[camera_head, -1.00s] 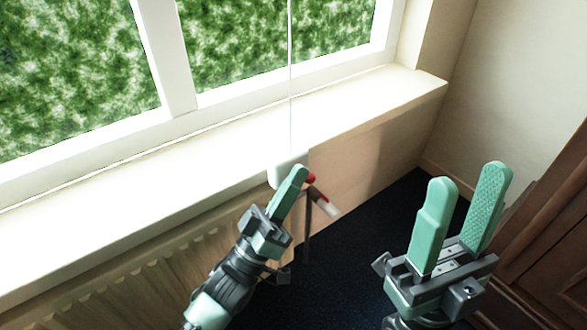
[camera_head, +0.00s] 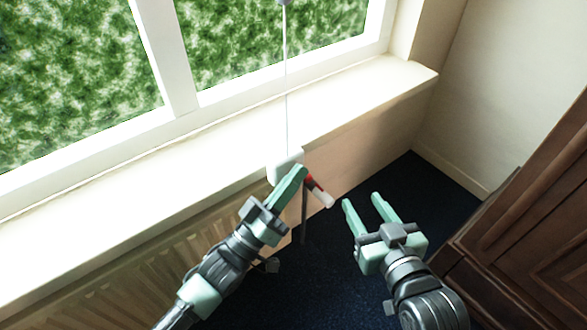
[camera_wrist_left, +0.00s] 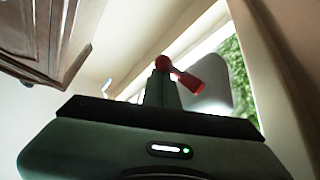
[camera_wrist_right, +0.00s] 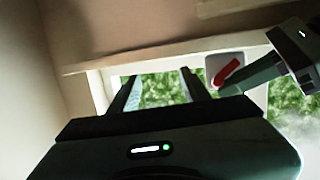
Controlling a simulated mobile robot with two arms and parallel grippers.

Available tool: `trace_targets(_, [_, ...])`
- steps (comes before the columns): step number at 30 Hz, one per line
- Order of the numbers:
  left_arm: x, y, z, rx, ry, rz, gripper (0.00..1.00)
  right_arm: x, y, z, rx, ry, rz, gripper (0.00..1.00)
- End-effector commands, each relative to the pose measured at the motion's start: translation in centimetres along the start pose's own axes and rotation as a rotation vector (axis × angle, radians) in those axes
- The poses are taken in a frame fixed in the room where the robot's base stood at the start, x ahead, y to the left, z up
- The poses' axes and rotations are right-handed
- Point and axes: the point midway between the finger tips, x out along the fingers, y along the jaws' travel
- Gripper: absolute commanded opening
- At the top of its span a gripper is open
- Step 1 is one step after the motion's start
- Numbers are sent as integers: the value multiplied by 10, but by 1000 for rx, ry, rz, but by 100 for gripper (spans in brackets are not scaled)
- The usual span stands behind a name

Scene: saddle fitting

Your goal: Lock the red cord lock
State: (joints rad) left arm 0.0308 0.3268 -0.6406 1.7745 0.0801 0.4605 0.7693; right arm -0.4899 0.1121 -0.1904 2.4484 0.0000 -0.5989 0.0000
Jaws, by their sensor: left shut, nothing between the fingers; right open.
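The red cord lock (camera_head: 312,183) is a short red lever with a pale tip, sloping down to the right beside a white box (camera_head: 283,168) on a thin cord. In the left wrist view the red lever (camera_wrist_left: 188,79) has a round red knob at one end. My left gripper (camera_head: 299,172) is shut and empty, its fingertips at the box and partly hiding the lever's upper end; I cannot tell whether they touch. My right gripper (camera_head: 362,200) is open and empty, right of the lever. The lever (camera_wrist_right: 228,70) also shows in the right wrist view.
The cord (camera_head: 286,95) runs up in front of the window. The white sill (camera_head: 350,105) and a ribbed radiator (camera_head: 130,270) lie along the wall. A dark wooden cabinet (camera_head: 530,220) stands at the right. Dark floor shows between cabinet and wall.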

Motion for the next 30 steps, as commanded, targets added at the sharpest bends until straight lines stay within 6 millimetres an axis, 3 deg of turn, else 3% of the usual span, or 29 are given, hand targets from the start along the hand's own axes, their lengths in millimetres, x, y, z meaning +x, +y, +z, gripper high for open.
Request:
trace_targets(5, [2, 1, -2, 6, -39, -20, 0, -23, 9, 58, 0, -325, 19, 47])
trace_targets(9, [3, 1, -1, 12, -67, -33, 0, -55, 15, 101, 3, -575, 34, 47])
trace_targets(15, [5, 1, 0, 20, -108, -54, 0, -118, 21, 147, 13, -921, 55, 47])
trace_targets(18, [5, 1, 1, 23, -129, -63, 0, -148, 23, 158, 19, -1054, 61, 47])
trace_targets(26, [7, 0, 2, 33, -183, -91, 0, -148, 23, 141, 18, -1041, 60, 47])
trace_targets(30, [7, 0, 3, 38, -214, -106, 0, -133, 23, 167, 19, -1060, 57, 47])
